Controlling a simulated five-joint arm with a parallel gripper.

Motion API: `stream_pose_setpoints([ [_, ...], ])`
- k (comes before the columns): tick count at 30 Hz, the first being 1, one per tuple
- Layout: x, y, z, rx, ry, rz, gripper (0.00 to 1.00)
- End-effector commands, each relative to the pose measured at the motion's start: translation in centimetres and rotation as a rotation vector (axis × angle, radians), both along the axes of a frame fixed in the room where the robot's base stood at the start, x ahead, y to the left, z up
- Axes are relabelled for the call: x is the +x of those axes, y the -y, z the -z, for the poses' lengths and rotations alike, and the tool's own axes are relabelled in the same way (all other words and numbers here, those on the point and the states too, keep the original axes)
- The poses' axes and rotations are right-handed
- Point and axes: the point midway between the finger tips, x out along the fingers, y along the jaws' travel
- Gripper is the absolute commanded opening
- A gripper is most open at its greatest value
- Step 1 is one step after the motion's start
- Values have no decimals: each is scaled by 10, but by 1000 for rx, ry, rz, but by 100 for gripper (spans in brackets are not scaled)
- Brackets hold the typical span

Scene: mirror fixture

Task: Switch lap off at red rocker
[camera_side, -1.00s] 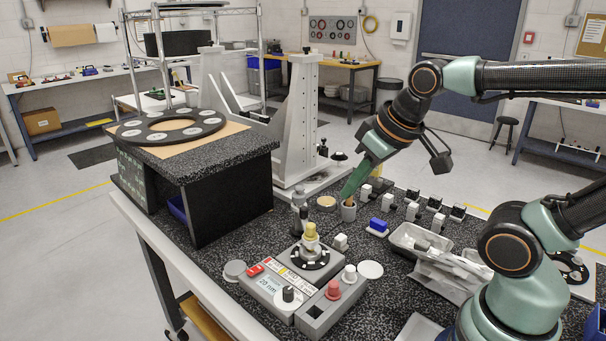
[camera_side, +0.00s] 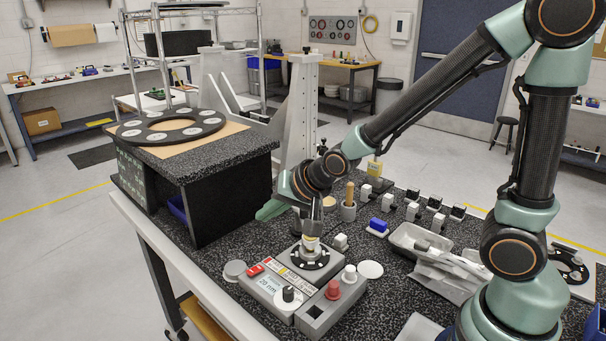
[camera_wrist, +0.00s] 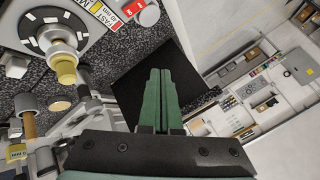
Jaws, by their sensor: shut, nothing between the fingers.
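The lap unit (camera_side: 268,283) is a grey box with a "20 nm" label and a dark knob at the front of the bench. Its red rocker (camera_side: 255,270) sits at the unit's left rear corner; it also shows at the top edge of the wrist view (camera_wrist: 138,8). I cannot tell its tilt. The dark lap disc (camera_side: 318,262) with pale pads carries a post with a yellow cap (camera_wrist: 67,68). My gripper (camera_side: 266,211) is shut and empty, above and behind the rocker, apart from it. Its green fingers (camera_wrist: 160,73) lie together in the wrist view.
A dark stone stand (camera_side: 225,205) rises close left of my gripper. A red button (camera_side: 333,290) and a white knob (camera_side: 350,273) stand on the unit's right part. A cup with a wooden handle (camera_side: 350,193) and a tall grey column (camera_side: 302,110) are behind.

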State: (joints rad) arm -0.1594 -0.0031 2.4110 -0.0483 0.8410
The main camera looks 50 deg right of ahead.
Motion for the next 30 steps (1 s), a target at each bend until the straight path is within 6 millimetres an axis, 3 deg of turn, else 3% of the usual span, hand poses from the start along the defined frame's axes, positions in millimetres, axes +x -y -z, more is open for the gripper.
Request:
stream_pose_setpoints([
  [6, 11, -12, 18, 93, 25, 61, 0],
  [23, 13, -15, 24, 113, 33, 72, 0],
  [30, 12, -20, 50, 116, 27, 65, 0],
])
